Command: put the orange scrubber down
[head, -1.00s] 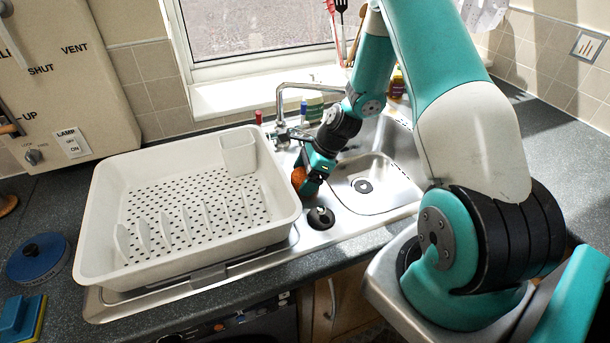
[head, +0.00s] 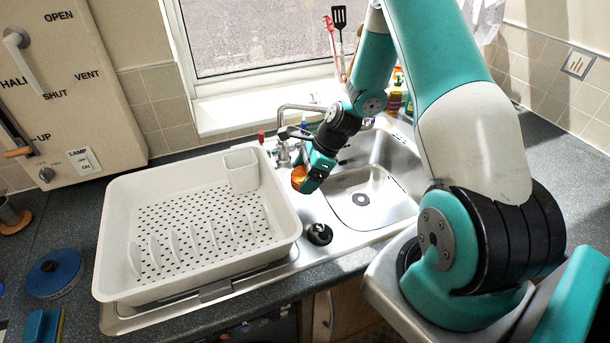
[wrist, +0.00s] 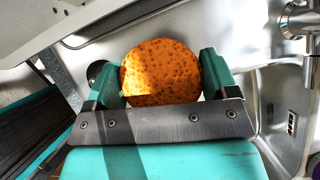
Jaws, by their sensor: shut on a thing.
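The orange scrubber (wrist: 160,72) is round and pitted. In the wrist view it sits between the two green fingers of my gripper (wrist: 163,78), which is shut on it. In the head view the scrubber (head: 299,178) shows at the tip of my gripper (head: 304,182), beside the right wall of the white dish rack and over the steel sink unit (head: 336,229). Whether its underside touches the steel cannot be told.
The white dish rack (head: 110,262) stands left of my gripper. A black plug-like piece (head: 319,234) lies in front of it. The tap (head: 284,125) stands behind, and the sink basin (head: 385,200) is to the right. A blue round lidded thing (head: 54,273) is far left.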

